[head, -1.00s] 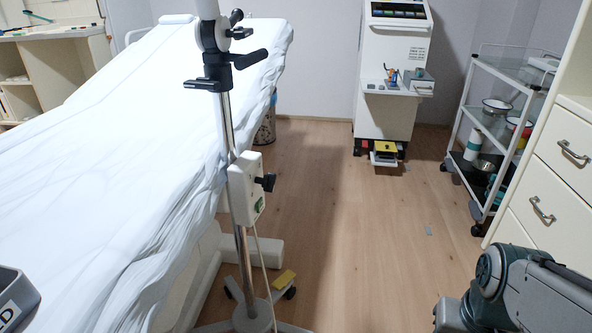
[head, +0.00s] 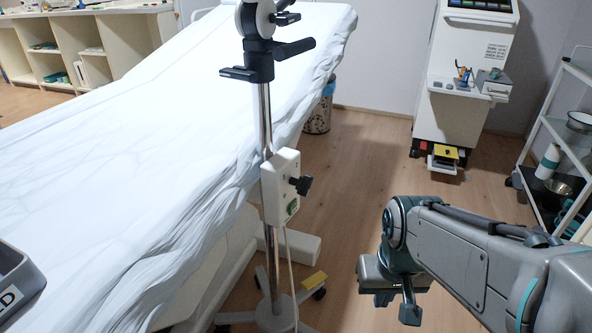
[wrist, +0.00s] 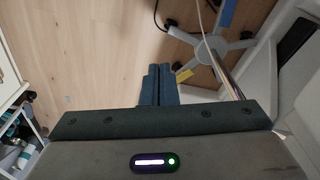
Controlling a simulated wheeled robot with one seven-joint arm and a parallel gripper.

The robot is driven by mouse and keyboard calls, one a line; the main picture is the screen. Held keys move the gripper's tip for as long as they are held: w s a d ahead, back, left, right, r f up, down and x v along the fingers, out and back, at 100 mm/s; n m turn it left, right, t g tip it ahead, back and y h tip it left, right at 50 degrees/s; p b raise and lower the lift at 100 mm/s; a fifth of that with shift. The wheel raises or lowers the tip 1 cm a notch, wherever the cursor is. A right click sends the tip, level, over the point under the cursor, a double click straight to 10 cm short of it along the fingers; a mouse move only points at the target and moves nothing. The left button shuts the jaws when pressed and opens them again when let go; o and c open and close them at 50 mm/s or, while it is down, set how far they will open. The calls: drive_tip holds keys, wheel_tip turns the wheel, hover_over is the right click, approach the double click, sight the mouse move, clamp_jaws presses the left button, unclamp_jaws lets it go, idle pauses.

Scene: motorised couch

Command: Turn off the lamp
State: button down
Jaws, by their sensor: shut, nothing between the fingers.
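The lamp stand is a metal pole (head: 265,122) rising from a wheeled base (head: 275,312), with black clamps near its top; the lamp head is out of frame.
A bed (head: 130,150) with a white sheet fills the left, close behind the pole. A white machine (head: 465,80) stands at the back and a trolley (head: 545,150) at the right. A cable (head: 291,265) hangs from the box. Floor between box and arm is clear.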

drive_tip(key=w+a+r+m+g+y+p, duration=0.2)
drive_tip(key=w+a+r+m+y+p, duration=0.3)
drive_tip(key=r+m+p, duration=0.65)
drive_tip(key=w+d+m+t+y+p, duration=0.2)
drive_tip(key=w+m+y+p, duration=0.1)
drive_tip(key=w+m+p, duration=0.6)
drive_tip(key=w+r+p, duration=0.1)
drive_tip(key=w+p, duration=0.1)
drive_tip(key=p, duration=0.2)
drive_tip(key=shift+w+t+y, duration=0.15)
drive_tip(key=shift+t+y, duration=0.15)
drive_tip(key=shift+y, duration=0.1)
